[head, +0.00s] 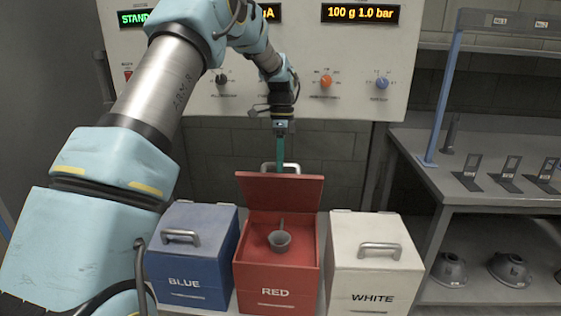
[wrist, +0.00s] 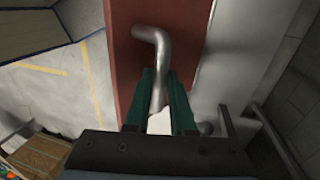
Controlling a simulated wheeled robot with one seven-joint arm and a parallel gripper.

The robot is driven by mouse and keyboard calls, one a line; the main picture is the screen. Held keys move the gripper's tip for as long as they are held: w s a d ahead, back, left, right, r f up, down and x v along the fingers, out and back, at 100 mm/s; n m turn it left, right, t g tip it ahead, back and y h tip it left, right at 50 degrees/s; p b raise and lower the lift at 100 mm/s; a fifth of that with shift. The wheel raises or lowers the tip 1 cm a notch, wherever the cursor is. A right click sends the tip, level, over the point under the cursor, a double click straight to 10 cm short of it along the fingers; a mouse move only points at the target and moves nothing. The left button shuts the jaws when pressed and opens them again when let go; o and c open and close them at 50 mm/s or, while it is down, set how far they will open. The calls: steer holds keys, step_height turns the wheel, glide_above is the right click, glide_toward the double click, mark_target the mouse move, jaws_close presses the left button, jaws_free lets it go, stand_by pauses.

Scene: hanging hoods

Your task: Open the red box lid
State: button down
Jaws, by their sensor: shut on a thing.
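The red box (head: 275,287) labelled RED stands between the blue and white boxes. Its lid (head: 280,191) is raised and tilted back, hinged at the rear, so the inside shows. A small grey bowl-like thing with a thin stem (head: 279,241) sits inside. My gripper (head: 281,158) is above and behind the raised lid, with its green fingers pointing down. In the wrist view my gripper (wrist: 162,88) has its fingers on either side of the lid's metal handle (wrist: 155,50), shut on it. The lid also shows as a red panel in the wrist view (wrist: 185,20).
The blue box (head: 188,285) and the white box (head: 372,290) stand close on each side, lids closed. A wall panel with displays and knobs (head: 350,70) is behind. A bench (head: 480,195) with a blue frame stands at the right, with several small stands on it.

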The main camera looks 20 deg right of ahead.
steer(key=shift+a+f, duration=0.1)
steer(key=shift+f, duration=0.2)
steer(key=c, duration=1)
jaws_free()
steer(key=shift+w+f, duration=0.1)
steer(key=shift+w, duration=0.05)
steer(key=shift+c, duration=0.2)
steer(key=shift+o, duration=1.4)
steer(key=shift+r, duration=0.2)
steer(key=shift+r, duration=0.1)
steer(key=b+v, duration=0.2)
steer(key=v, duration=0.5)
steer(key=shift+r, duration=0.2)
